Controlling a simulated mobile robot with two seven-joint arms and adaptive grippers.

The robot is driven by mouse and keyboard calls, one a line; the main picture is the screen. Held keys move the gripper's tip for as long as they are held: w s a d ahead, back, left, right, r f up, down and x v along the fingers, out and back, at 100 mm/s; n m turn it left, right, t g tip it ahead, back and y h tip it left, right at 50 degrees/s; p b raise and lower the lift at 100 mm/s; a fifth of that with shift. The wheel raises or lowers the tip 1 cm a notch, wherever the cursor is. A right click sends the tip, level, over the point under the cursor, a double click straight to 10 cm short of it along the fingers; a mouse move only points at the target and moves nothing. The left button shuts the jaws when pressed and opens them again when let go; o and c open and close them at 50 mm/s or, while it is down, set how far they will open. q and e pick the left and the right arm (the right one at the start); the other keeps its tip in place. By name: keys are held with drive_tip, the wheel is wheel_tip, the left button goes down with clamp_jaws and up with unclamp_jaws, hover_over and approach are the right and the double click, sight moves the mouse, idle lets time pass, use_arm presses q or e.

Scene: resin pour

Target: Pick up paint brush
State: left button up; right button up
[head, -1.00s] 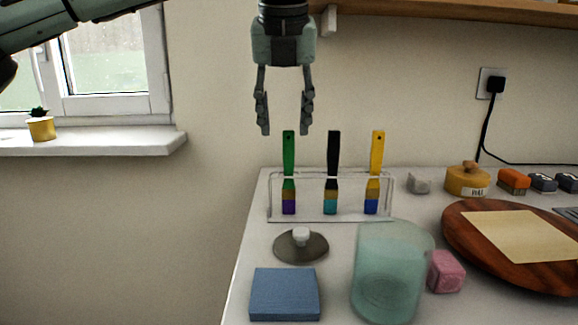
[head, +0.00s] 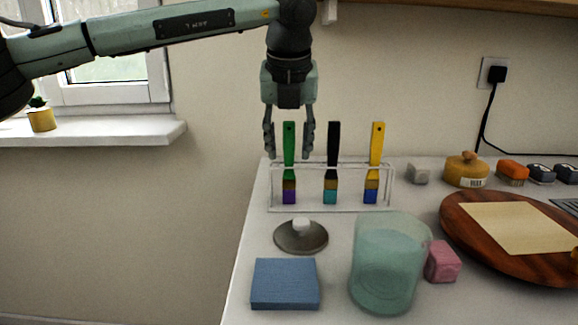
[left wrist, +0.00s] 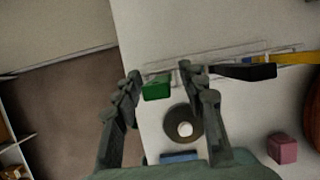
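Three paint brushes stand upright in a clear rack (head: 330,209) near the back left of the table: one with a green handle (head: 289,148), one with a black handle (head: 333,150) and one with a yellow handle (head: 376,150). My left gripper (head: 289,154) points down, open, with a finger on each side of the green handle. In the left wrist view the green brush (left wrist: 156,90) shows between the open fingers (left wrist: 160,85), with gaps beside it. My right gripper is in neither view.
A round grey lid with a white knob (head: 301,237), a blue block (head: 285,284), a translucent green container (head: 386,265) and a pink block (head: 443,262) stand in front of the rack. A wooden board (head: 465,230) lies right. A shelf (head: 450,15) is overhead.

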use_arm(q)
clamp_jaws()
drive_tip(key=shift+r, duration=0.1)
